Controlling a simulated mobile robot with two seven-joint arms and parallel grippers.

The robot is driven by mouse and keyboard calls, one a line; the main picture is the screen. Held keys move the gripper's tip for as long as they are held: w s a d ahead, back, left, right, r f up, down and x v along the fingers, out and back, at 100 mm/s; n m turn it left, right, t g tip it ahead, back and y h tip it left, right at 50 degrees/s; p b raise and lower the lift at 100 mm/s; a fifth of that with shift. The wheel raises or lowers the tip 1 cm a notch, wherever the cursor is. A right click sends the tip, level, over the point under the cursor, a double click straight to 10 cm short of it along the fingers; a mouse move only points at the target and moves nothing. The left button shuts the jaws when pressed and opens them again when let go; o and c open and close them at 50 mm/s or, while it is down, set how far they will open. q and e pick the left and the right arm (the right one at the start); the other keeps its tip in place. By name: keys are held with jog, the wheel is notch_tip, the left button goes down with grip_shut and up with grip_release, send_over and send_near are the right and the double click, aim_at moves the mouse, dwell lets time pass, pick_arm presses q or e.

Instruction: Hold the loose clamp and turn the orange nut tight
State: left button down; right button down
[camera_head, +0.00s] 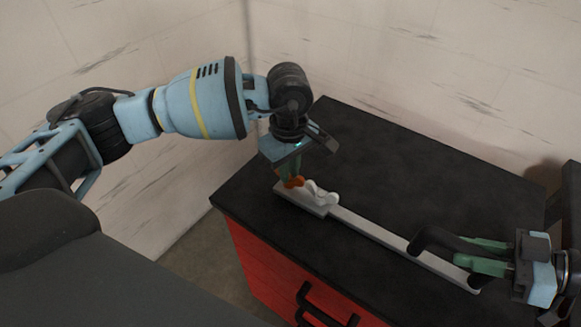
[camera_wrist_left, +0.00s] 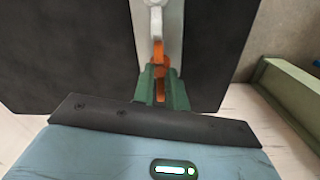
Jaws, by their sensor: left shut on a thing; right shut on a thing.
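The orange nut (camera_head: 295,182) is at the far left end of a pale grey bar (camera_head: 375,233) lying on the black worktop. My left gripper (camera_head: 291,175) reaches down and is shut on the nut; in the left wrist view orange (camera_wrist_left: 160,93) shows between its green fingers. A white lobed piece (camera_head: 322,194) sits on the bar right beside the nut. I cannot tell which piece is the loose clamp.
The black worktop (camera_head: 370,150) is clear behind the bar. Its front edge runs close to the bar, above a red cabinet (camera_head: 262,268) with black handles (camera_head: 318,307). Pale walls (camera_head: 430,60) stand close behind and to the left.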

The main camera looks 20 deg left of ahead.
pick_arm(q)
jog(key=shift+m, duration=1.2)
jog(key=c, duration=1.4)
grip_release()
notch_tip(320, 180, up, 12)
